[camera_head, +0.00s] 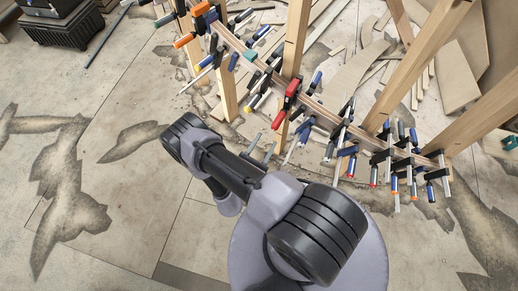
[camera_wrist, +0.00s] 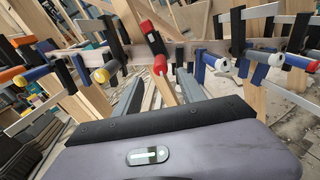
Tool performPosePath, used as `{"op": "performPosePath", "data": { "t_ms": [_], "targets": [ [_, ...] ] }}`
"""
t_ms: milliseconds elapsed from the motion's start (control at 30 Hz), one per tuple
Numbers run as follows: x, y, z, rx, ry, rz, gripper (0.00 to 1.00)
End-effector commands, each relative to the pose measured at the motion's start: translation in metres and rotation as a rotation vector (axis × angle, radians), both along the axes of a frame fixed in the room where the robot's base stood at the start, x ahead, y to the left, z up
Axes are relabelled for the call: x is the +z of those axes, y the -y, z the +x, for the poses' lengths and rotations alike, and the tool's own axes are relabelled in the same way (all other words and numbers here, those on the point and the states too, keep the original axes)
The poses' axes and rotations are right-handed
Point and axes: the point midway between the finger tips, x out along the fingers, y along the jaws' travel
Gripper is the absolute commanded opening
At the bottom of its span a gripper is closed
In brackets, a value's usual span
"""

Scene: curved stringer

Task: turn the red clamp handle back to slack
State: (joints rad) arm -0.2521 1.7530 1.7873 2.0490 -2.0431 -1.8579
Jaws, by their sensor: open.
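The red clamp (camera_head: 291,88) hangs on the curved wooden strip near a post. In the wrist view, the red clamp (camera_wrist: 148,27) is ahead of my gripper, near the top centre. Its red handle (camera_wrist: 160,65) points toward the camera. My gripper (camera_wrist: 160,78) is open, with one grey finger on each side of the handle in the picture and nothing held. I cannot tell how deep the handle lies between the fingertips. In the head view, my gripper (camera_head: 264,140) shows as two thin grey fingers beyond my arm, below the red clamp.
Several blue-handled clamps (camera_wrist: 222,66) crowd the right of the handle. Orange and yellow-tipped clamps (camera_wrist: 35,74) stand at the left. The curved strip (camera_head: 335,116) runs across wooden posts (camera_head: 296,40). Loose wood pieces (camera_head: 357,70) lie behind.

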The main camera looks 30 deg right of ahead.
Motion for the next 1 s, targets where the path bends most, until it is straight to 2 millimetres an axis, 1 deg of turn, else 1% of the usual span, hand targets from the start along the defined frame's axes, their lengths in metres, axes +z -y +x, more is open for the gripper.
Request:
{"op": "performPosePath", "data": {
  "t_ms": [33,100,200,333,733,767,800,867,900,967,1000],
  "targets": [
    [0.002,-0.013,-0.004,0.008,-0.001,0.000,0.48],
    [0.002,-0.026,-0.012,0.007,0.000,0.000,0.48],
    [0.001,-0.039,-0.019,0.003,0.000,-0.001,0.48],
    [-0.001,-0.044,-0.023,0.000,0.001,0.000,0.48],
    [0.000,-0.045,-0.021,-0.002,0.007,0.008,0.48],
    [0.001,-0.046,-0.017,-0.004,0.025,0.029,0.48],
    [0.005,-0.049,-0.007,-0.014,0.078,0.090,0.48],
    [0.015,-0.058,0.021,-0.040,0.220,0.260,0.48],
    [0.027,-0.068,0.048,-0.066,0.350,0.422,0.48],
    [0.052,-0.087,0.092,-0.117,0.563,0.710,0.48],
    [0.074,-0.102,0.120,-0.157,0.693,0.907,0.48]
  ]
}}
